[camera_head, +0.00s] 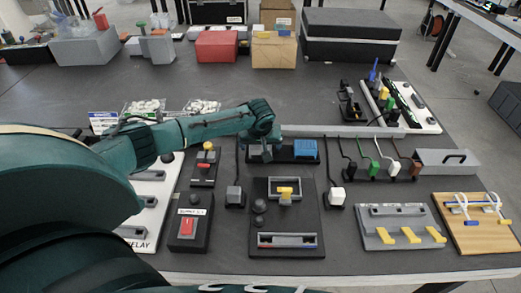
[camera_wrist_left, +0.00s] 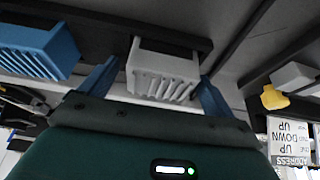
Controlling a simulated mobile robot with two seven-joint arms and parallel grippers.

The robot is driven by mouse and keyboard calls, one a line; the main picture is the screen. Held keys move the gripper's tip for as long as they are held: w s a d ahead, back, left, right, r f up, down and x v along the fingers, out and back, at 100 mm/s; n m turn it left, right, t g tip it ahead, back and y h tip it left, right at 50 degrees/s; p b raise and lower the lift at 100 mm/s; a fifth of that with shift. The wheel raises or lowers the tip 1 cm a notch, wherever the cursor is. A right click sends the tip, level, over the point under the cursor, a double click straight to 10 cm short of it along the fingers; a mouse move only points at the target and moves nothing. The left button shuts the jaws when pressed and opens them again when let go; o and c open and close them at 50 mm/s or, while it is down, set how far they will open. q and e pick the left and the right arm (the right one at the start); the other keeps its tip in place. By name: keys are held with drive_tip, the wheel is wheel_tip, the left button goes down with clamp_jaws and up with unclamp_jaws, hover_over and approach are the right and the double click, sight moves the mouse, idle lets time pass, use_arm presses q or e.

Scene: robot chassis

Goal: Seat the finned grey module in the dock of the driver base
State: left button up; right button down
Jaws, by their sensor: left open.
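A light grey finned module (camera_wrist_left: 165,75) shows in the left wrist view, between my left gripper's two fingers. My left gripper (camera_wrist_left: 157,86) is open; its fingers stand on either side of the module, and I cannot tell whether they touch it. In the head view the left gripper (camera_head: 264,150) is over the left part of a long black base (camera_head: 297,162) and mostly hides the grey module. A blue finned module (camera_head: 305,149) sits on the right part of this base. I cannot tell whether this is the driver base. My right gripper is not in view.
In front stands a black panel (camera_head: 285,217) with a knob and a yellow-topped block. A red-button box (camera_head: 188,225) is at its left. Several cabled plugs stand right of the base. A low grey rail (camera_head: 350,131) runs behind.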

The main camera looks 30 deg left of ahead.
use_arm(q)
drive_tip(key=c, duration=1.2)
